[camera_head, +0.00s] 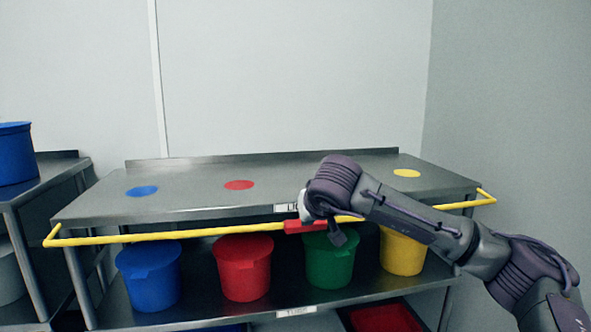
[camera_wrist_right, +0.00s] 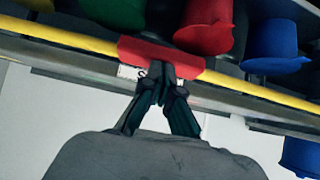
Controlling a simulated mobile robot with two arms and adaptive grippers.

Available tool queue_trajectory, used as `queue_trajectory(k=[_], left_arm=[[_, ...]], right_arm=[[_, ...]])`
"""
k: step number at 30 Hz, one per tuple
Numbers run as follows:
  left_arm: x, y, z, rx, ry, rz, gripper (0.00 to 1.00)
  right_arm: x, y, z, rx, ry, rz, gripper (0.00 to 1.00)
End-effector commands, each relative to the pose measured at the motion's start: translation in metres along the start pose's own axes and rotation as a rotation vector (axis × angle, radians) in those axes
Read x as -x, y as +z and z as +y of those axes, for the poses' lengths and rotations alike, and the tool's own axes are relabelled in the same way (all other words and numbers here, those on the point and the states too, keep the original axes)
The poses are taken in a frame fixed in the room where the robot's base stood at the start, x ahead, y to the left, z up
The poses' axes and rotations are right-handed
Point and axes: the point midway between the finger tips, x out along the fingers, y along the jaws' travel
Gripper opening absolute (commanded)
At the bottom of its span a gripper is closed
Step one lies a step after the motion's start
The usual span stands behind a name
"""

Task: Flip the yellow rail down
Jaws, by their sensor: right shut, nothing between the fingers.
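The yellow rail (camera_head: 200,233) runs along the front of the steel table, a little below the tabletop's front edge in the head view. It stands out from the table, with bent ends at both sides. A red grip section (camera_head: 307,226) sits at its middle and also shows in the right wrist view (camera_wrist_right: 140,52). My right gripper (camera_wrist_right: 160,72) is shut and empty, its fingertips at the red section; I cannot tell if they touch it. In the head view my right wrist hides part of the rail and most of that gripper. My left gripper is out of view.
The tabletop (camera_head: 300,172) is clear except for flat blue, red and yellow discs. Blue (camera_head: 150,277), red (camera_head: 243,268), green (camera_head: 330,258) and yellow (camera_head: 402,252) buckets stand on the shelf behind the rail. Another blue bucket (camera_head: 15,155) stands on a table at left.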

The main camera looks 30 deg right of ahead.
Motion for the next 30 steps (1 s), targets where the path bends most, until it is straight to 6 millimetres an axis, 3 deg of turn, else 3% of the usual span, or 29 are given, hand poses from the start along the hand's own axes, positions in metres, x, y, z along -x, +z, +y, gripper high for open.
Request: queue_trajectory(k=[1, 5, 12, 14, 18, 24, 30], left_arm=[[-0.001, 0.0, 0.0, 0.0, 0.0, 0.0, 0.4], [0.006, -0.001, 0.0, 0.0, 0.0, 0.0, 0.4], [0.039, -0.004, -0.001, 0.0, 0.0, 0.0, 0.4], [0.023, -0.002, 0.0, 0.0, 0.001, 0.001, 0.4], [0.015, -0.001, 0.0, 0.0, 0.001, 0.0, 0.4], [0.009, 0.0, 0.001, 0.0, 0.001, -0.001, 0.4], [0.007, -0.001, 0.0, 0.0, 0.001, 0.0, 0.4]], right_arm=[[-0.008, 0.015, -0.001, 0.01, 0.006, -0.037, 0.0], [-0.001, 0.008, -0.002, 0.01, 0.004, -0.033, 0.0], [0.037, -0.032, -0.009, 0.007, -0.003, -0.005, 0.0], [0.042, -0.013, -0.007, 0.01, -0.002, -0.003, 0.0], [0.07, 0.006, -0.007, 0.008, -0.003, 0.002, 0.0], [0.1, 0.024, -0.007, 0.005, -0.003, 0.003, 0.0], [0.112, 0.031, -0.006, 0.004, -0.002, 0.003, 0.0]])
